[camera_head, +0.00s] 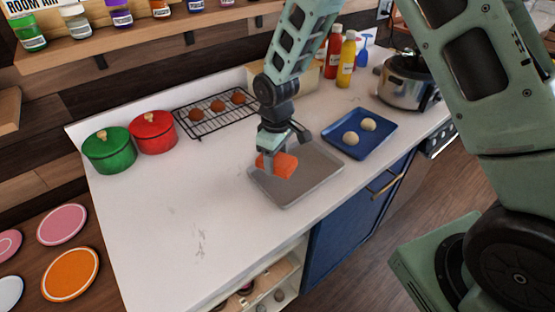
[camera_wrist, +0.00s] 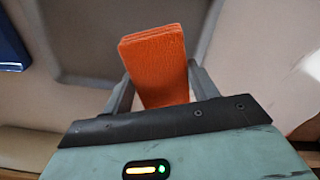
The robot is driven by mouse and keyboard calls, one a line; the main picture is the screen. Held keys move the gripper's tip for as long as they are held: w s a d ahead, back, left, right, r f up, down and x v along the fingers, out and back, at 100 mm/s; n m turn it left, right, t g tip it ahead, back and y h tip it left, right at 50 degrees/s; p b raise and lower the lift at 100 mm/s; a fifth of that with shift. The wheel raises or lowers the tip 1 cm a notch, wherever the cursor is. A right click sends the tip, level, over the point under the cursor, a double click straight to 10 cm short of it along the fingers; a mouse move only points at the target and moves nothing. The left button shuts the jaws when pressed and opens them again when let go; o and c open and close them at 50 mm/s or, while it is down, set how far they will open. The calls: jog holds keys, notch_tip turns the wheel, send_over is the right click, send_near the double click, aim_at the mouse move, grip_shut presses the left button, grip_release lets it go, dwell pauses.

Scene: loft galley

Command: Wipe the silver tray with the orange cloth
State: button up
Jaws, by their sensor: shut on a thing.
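The silver tray (camera_head: 318,181) lies flat on the white counter near its front edge, and looks empty apart from what hangs over it. My gripper (camera_head: 277,160) is over the left part of the tray. It is shut on the folded orange cloth (camera_head: 285,166). In the wrist view the cloth (camera_wrist: 155,62) stands out between the two fingers, with the grey tray (camera_wrist: 88,35) behind it. I cannot tell whether the cloth touches the tray surface.
A blue tray (camera_head: 372,145) with two pale round items sits right of the silver tray. A cooling rack (camera_head: 190,122) with several brown items is behind. Green (camera_head: 108,153) and red (camera_head: 153,133) pots stand at left. The left front counter (camera_head: 170,225) is clear.

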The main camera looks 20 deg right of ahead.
jog(key=shift+r+p, duration=1.15)
jog(key=shift+r, duration=0.75)
